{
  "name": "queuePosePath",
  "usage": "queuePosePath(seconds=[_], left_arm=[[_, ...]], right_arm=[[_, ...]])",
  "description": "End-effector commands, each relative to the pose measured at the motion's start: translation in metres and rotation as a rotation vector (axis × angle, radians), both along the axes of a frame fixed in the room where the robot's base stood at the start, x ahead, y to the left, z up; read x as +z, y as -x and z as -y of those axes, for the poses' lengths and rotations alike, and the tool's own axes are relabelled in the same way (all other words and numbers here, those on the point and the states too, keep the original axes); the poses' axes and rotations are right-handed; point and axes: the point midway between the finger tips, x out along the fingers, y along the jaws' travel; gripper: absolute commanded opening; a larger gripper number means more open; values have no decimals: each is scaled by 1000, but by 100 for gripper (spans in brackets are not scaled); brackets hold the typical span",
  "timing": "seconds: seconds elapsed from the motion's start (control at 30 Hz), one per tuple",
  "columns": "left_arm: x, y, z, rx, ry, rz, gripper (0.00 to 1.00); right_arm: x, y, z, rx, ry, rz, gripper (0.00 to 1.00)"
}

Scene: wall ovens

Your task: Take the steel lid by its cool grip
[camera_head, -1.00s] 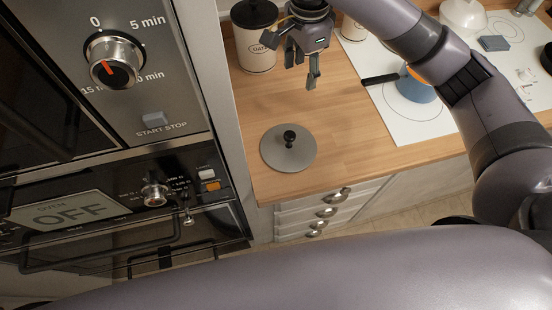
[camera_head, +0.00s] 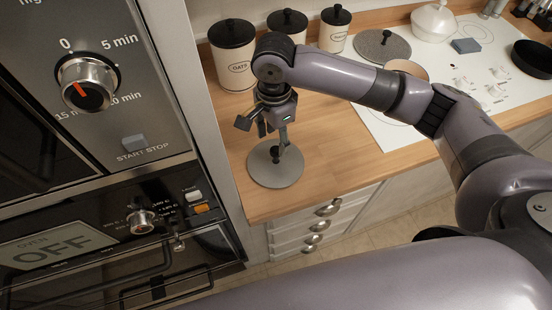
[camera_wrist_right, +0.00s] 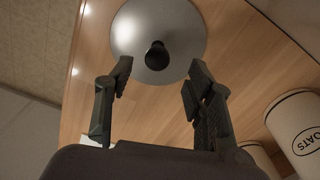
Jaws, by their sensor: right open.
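The steel lid (camera_head: 262,174) is a flat grey disc with a black knob (camera_head: 275,153), lying on the wooden counter near its front edge. My right gripper (camera_head: 273,138) is open above the lid, pointing down, and partly covers the knob in the head view. In the wrist view the lid (camera_wrist_right: 185,30) is beyond the open fingertips (camera_wrist_right: 160,70). Its knob (camera_wrist_right: 157,56) shows in the gap between them, with nothing held. I cannot tell the exact height left between fingertips and knob. My left gripper is not in view.
Oats canister (camera_head: 233,68) and other black-lidded canisters stand behind my arm. The oven panel (camera_head: 100,215) borders the counter at left.

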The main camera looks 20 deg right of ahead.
Motion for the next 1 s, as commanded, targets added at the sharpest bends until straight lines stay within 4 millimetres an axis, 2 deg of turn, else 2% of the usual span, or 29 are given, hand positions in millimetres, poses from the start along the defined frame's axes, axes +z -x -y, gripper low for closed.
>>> queuePosePath(seconds=[0.13, 0.27, 0.43, 0.7, 1.0], left_arm=[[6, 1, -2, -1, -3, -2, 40], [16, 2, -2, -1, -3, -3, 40], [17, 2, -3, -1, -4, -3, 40], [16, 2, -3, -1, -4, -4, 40], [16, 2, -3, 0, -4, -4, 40]], right_arm=[[-11, 2, 2, -1, 1, -4, 49], [-31, 4, 4, 0, 2, -4, 49], [-51, 3, 3, 1, 1, -2, 49], [-54, 3, 3, 2, 0, 0, 48], [-53, 3, 3, 1, 0, 0, 28]])
